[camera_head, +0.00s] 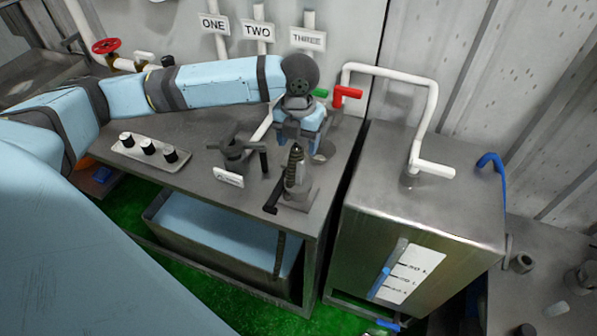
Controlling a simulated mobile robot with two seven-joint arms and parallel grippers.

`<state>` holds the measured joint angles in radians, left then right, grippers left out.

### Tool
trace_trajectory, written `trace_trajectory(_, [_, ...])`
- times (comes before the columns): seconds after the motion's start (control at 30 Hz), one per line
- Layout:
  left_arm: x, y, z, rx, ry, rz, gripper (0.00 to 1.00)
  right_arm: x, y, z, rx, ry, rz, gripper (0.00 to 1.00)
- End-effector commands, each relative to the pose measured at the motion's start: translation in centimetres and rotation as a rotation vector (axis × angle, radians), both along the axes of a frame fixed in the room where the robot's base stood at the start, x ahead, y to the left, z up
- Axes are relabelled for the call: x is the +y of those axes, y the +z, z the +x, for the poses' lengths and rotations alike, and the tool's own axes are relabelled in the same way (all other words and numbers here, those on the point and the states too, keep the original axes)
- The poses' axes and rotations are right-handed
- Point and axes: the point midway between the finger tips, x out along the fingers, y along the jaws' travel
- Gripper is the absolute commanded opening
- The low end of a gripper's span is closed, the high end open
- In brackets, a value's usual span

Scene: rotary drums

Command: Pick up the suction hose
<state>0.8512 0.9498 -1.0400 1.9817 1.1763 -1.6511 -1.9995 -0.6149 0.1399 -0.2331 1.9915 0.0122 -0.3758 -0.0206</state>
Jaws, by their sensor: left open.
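My right gripper is not in view.
A water-filled tub (160,205) is below. A steel tank (400,205) with a white pipe stands close on the right. Signs ONE, TWO, THREE are behind.

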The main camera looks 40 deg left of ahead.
Motion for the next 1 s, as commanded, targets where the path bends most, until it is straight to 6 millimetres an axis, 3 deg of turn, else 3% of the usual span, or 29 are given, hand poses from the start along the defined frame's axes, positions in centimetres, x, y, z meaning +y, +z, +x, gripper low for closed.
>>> trace_trajectory(0.1, [0.0,-1.6,0.0,0.001,0.000,0.000,0.64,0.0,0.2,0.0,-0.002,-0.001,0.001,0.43])
trace_trajectory(0.33, [-0.1,-3.2,-0.1,0.001,0.000,0.000,0.64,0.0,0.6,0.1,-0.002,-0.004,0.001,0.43])
trace_trajectory(0.6, [-0.1,-7.0,-0.2,-0.001,0.000,0.000,0.64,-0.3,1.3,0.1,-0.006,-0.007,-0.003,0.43])
trace_trajectory(0.87, [-0.1,-7.5,-0.2,-0.002,0.000,-0.001,0.64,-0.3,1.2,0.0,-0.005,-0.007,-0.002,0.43])
trace_trajectory(0.9, [-0.1,-7.5,-0.2,-0.002,0.000,-0.001,0.62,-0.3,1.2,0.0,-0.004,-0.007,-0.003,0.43])
trace_trajectory(1.0, [-0.1,-7.5,-0.2,-0.002,0.000,-0.001,0.39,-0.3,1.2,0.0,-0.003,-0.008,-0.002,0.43])
